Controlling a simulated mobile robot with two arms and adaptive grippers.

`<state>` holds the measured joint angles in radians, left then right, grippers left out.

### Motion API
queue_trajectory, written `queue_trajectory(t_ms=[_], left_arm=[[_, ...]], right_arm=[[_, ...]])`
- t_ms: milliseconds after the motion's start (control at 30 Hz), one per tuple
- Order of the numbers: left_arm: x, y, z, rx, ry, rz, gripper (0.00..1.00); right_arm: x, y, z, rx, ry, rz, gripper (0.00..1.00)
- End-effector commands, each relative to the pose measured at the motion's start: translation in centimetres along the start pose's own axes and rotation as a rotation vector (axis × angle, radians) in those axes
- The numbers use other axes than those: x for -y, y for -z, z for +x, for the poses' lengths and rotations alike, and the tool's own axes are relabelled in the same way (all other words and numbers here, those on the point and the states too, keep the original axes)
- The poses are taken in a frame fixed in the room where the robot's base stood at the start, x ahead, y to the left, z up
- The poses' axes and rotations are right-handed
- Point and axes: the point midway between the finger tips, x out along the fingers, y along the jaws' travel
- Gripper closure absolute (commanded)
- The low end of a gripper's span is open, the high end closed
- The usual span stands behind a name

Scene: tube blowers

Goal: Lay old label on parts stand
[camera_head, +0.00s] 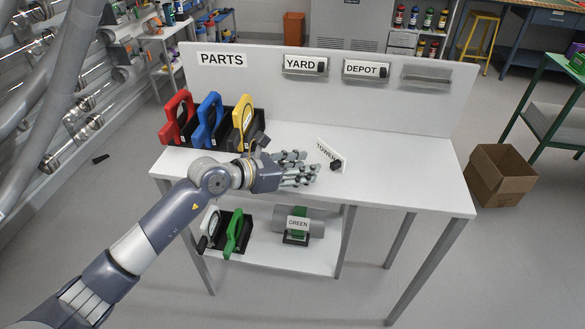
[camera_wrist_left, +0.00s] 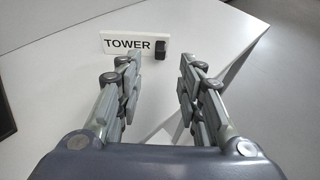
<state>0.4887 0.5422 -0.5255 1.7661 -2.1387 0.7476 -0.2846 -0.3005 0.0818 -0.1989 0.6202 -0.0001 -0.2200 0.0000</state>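The white TOWER label (camera_head: 327,151) with a black knob is on the white top of the parts stand (camera_head: 390,185), right of my left gripper. I cannot tell if the label lies quite flat. My left gripper (camera_head: 308,168) is low over the stand top, its fingers pointing at the label. In the left wrist view the fingers (camera_wrist_left: 158,85) are apart with nothing between them, and the TOWER label (camera_wrist_left: 131,44) shows just past the fingertips, clear of them. My right gripper is not in view.
YARD (camera_head: 305,65) and DEPOT (camera_head: 366,70) labels sit in holders on the back panel; the holder (camera_head: 427,76) to their right is empty. Red (camera_head: 177,118), blue (camera_head: 208,120) and yellow (camera_head: 243,122) handled parts stand at left. The stand top's right side is clear.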

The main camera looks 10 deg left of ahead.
Motion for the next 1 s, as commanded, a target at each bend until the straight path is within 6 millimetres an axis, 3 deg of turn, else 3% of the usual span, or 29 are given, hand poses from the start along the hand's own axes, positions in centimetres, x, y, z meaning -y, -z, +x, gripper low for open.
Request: queue_trajectory(t_ms=[233,800,900,1000], left_arm=[[0.0,0.1,-2.7,-0.001,0.001,0.000,0.65],[0.2,-0.1,-3.0,0.005,0.004,-0.005,0.65],[1.4,-0.9,-3.0,0.059,0.032,-0.053,0.65],[3.8,-3.2,-3.4,0.197,0.094,-0.181,0.65]], right_arm=[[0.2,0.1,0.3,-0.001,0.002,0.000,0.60],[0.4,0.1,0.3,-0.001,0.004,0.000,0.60],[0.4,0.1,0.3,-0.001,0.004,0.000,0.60],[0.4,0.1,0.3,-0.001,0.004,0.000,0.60]])
